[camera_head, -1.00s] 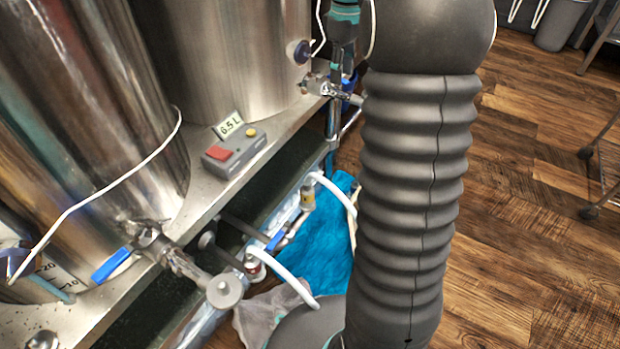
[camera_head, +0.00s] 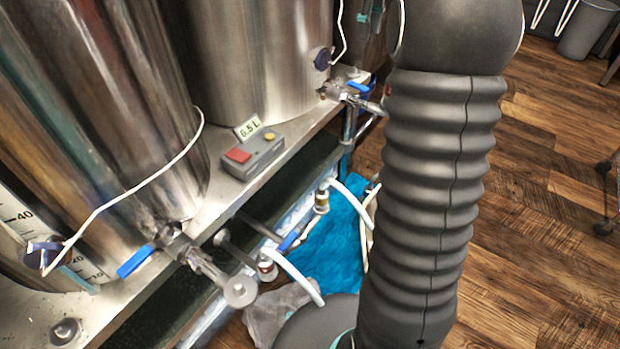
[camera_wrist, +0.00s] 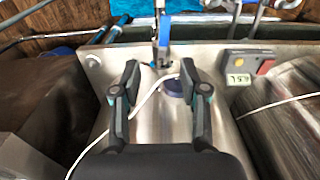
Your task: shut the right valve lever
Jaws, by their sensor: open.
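The right valve (camera_head: 345,94) sticks out from the foot of the far steel tank, with a blue lever (camera_head: 358,87) on top. In the wrist view the blue lever (camera_wrist: 164,30) stands beyond my fingertips, roughly in line with the gap between them, and looks to lie about along the valve pipe. My gripper (camera_wrist: 160,73) is open and empty, its two dark fingers spread either side of a white cable. I see no contact with the lever. In the head view my arm hides most of the gripper.
The left valve (camera_head: 205,270) has its own blue lever (camera_head: 136,261), set across its pipe. A grey box (camera_head: 253,154) with red and yellow buttons sits on the ledge between the tanks. A white cable (camera_wrist: 150,98) crosses near my fingers. Wooden floor lies open at right.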

